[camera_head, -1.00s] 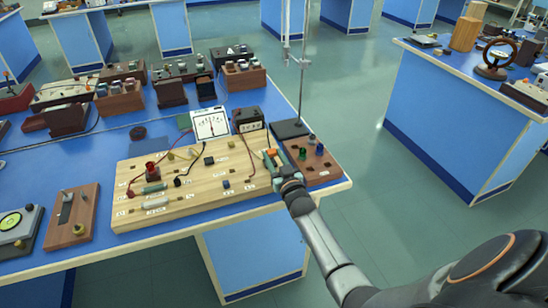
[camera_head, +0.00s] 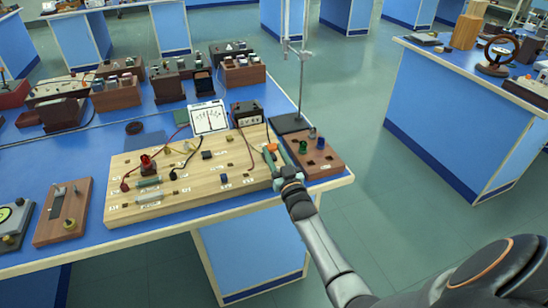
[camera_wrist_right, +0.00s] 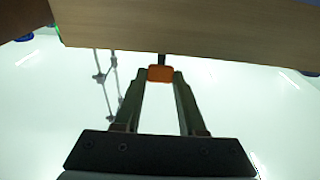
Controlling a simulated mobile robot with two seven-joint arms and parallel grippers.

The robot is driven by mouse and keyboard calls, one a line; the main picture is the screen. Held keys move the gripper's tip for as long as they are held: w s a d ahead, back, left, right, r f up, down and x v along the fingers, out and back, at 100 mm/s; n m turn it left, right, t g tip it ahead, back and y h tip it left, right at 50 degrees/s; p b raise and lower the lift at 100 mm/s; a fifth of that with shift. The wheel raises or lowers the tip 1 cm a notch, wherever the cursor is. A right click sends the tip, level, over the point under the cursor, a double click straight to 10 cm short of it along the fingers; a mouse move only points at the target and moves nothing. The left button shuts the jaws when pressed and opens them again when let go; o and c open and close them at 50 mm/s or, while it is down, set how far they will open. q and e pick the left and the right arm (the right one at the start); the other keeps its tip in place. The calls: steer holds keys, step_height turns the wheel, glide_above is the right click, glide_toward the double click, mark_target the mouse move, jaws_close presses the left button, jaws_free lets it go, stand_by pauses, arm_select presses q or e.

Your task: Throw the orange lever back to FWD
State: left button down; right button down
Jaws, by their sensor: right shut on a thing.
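The orange lever (camera_head: 271,148) is at the right end of the pale wooden circuit board (camera_head: 222,170), which lies on the blue bench. My right gripper (camera_head: 274,152) reaches it from the front right, its green fingers beside it. In the right wrist view the orange handle (camera_wrist_right: 160,74) sits between the two fingertips (camera_wrist_right: 160,78), which are shut on it. A dark stem shows behind the handle. The lettering near the lever is too small to read, and its base is partly hidden by my gripper. My left gripper is not in view.
A white-faced meter (camera_head: 209,118) and a dark box (camera_head: 247,113) stand behind the board. A brown board (camera_head: 327,160) with coloured knobs lies close on the right, near a stand's upright rod (camera_head: 302,82). Wires and components cover the board's left half. Open floor lies right of the bench.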

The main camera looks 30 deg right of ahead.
steer(key=shift+c, duration=2.4)
jaws_free()
steer(key=v, duration=1.2)
steer(key=shift+s, duration=0.25)
steer(key=shift+a+f, duration=0.1)
steer(key=s+a+f+n+g+y+p, duration=0.1)
steer(key=s+a+f+n+g+y, duration=0.1)
steer(key=s+a+f+g, duration=0.3)
steer(key=s+a+f+n+g+y+p, duration=0.2)
steer(key=s+a+f+g+y, duration=0.2)
steer(key=s+a+f, duration=0.5)
steer(key=s+a, duration=0.4)
steer(key=s, duration=0.1)
steer(key=shift+s+a+n+g+y, duration=0.15)
steer(key=shift+s+n+g+y, duration=0.15)
steer(key=shift+s+g+y, duration=0.1)
